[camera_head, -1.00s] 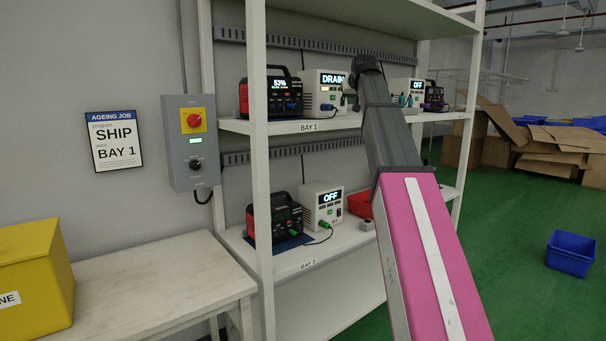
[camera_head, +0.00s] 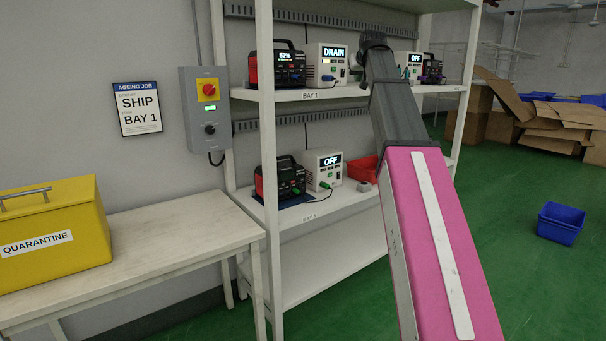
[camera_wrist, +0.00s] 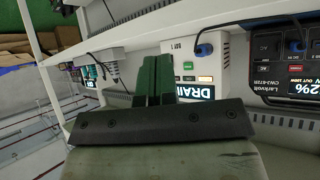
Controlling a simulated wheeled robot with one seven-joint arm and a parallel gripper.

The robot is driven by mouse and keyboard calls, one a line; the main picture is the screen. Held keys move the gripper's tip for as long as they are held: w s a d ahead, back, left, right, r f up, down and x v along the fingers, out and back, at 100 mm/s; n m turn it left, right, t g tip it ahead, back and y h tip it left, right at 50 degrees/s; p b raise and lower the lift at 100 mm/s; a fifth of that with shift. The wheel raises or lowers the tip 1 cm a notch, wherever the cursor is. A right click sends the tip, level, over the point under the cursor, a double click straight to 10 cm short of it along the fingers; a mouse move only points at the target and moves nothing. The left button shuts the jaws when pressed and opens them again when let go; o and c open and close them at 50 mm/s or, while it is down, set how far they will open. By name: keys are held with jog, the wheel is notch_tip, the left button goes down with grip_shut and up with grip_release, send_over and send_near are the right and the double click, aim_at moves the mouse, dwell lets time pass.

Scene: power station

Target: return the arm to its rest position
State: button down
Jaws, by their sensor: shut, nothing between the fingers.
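My arm, a grey and pink link (camera_head: 432,240), reaches up and forward from the lower right in the head view. Its far end is in front of the upper shelf, beside the white unit reading DRAIN (camera_head: 327,66). In the wrist view my gripper (camera_wrist: 155,75) shows as two dark green fingers close together, shut and empty. They point toward the shelf, with the DRAIN unit (camera_wrist: 212,60) just beyond and to the right. In the head view the fingers are not clearly visible.
The white shelf rack (camera_head: 268,180) stands close to my arm. A red and black power unit (camera_head: 277,68) is on its upper shelf; another (camera_head: 280,180) is below. A table (camera_head: 150,245) with a yellow QUARANTINE box (camera_head: 50,240) is left. A blue bin (camera_head: 560,223) stands on open green floor.

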jog(key=s+f+g, duration=0.2)
jog(key=s+f, duration=0.1)
jog(key=f, duration=1.1)
jog(key=s+f+g, duration=0.1)
jog(key=s+f, duration=0.2)
jog(key=f, duration=1.1)
jog(key=s+f+g, duration=0.2)
jog(key=s+f, duration=0.1)
jog(key=f, duration=1.1)
jog(key=s+a+f+m+g+h, duration=0.1)
jog(key=s+f+g, duration=0.4)
jog(key=s+f, duration=2)
notch_tip(320, 180, down, 3)
jog(key=shift+s+a+f+g, duration=0.15)
jog(key=shift+s+a+g, duration=0.05)
jog(key=shift+s+g, duration=0.1)
